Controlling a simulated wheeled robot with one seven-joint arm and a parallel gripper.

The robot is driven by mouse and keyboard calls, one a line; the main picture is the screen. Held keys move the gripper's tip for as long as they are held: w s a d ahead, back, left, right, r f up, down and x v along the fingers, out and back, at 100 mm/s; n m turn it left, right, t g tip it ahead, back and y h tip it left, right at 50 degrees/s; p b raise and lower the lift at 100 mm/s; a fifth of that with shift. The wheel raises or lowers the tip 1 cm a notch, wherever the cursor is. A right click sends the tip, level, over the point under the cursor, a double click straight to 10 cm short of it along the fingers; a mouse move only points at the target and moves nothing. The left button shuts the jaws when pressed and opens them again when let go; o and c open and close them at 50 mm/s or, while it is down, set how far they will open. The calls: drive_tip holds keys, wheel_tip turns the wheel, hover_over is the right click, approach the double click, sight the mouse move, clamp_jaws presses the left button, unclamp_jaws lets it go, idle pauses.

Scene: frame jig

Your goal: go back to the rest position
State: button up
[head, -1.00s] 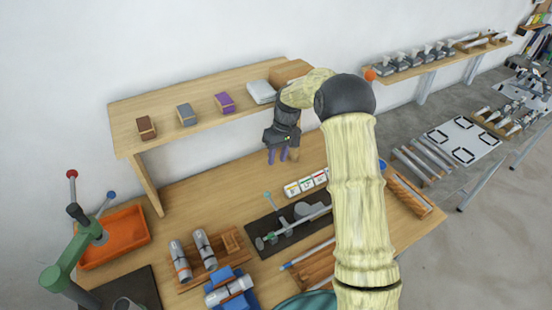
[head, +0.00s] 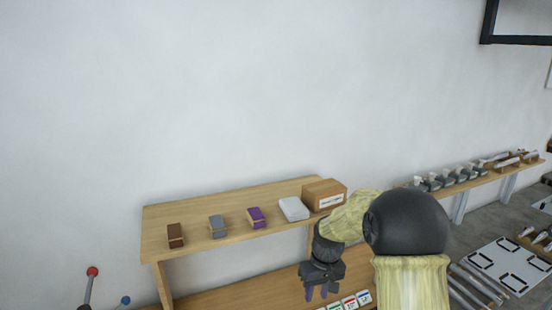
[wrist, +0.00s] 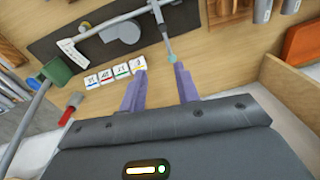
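My gripper (head: 322,292) is in the lower middle of the head view, in front of the raised shelf (head: 190,242) and above the workbench (head: 230,298). In the wrist view my gripper (wrist: 160,85) has its two purple fingers apart with nothing between them. The fingers point down toward the workbench (wrist: 215,95). My arm reaches in from the lower right of the head view.
The shelf bears a brown block (head: 175,235), a grey block (head: 217,227), a purple block (head: 256,217), a white case (head: 294,209) and a cardboard box (head: 324,194). Several labelled tiles (wrist: 115,74) and a dark tool mat (wrist: 75,50) lie below my gripper.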

drive_tip(key=s+d+m+t+h+b, duration=0.1)
drive_tip(key=s+d+m+t+b, duration=0.1)
drive_tip(key=s, duration=1.8)
drive_tip(key=shift+s+d+f+m+b, duration=0.2)
drive_tip(key=shift+d+m+b, duration=0.5)
drive_tip(key=shift+d, duration=0.4)
